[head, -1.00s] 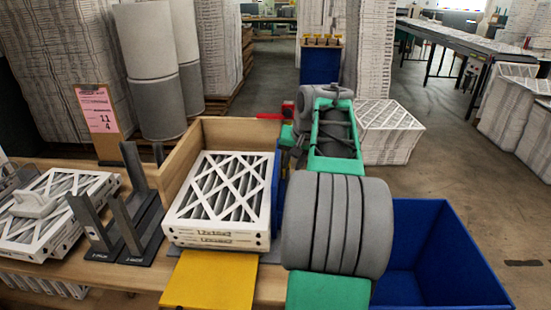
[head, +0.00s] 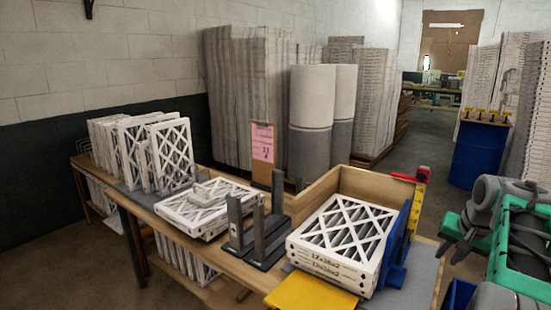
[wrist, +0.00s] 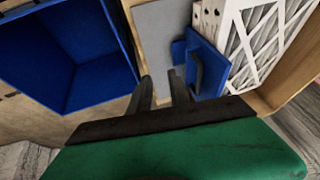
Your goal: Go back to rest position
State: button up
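My gripper (wrist: 162,80) shows in the wrist view with its two dark fingers apart and nothing between them. It points down over the edge between the blue bin (wrist: 70,50) and the wooden tray's grey mat (wrist: 158,30). My arm is at the right edge of the head view, beside the bench. Stacked white boxed filters (head: 345,235) lie in the wooden tray (head: 375,185) on the bench.
On the bench (head: 235,275) are dark uprights (head: 258,230), flat filters (head: 208,205), a row of standing filters (head: 140,150) and a pink sheet on a clipboard (head: 262,145). A yellow plate (head: 310,293) is at the front.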

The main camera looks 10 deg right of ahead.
jog(key=s+a+f+g, duration=0.2)
jog(key=s+f, duration=0.3)
jog(key=f, duration=0.6)
jog(key=s+a+f+g+y, duration=0.1)
jog(key=s+a+f+g, duration=0.1)
jog(key=s+a+f, duration=0.35)
jog(key=s+a+n, duration=0.2)
jog(key=a, duration=0.7)
jog(key=s+a+n, duration=0.2)
jog(key=a, duration=0.7)
jog(key=w+a+r+n+t, duration=0.2)
jog(key=a+r+n, duration=0.2)
jog(key=a, duration=0.6)
jog(key=shift+a+r+n+y, duration=0.3)
jog(key=shift+r+n, duration=0.1)
jog(key=shift+r, duration=0.2)
jog(key=shift+w, duration=0.1)
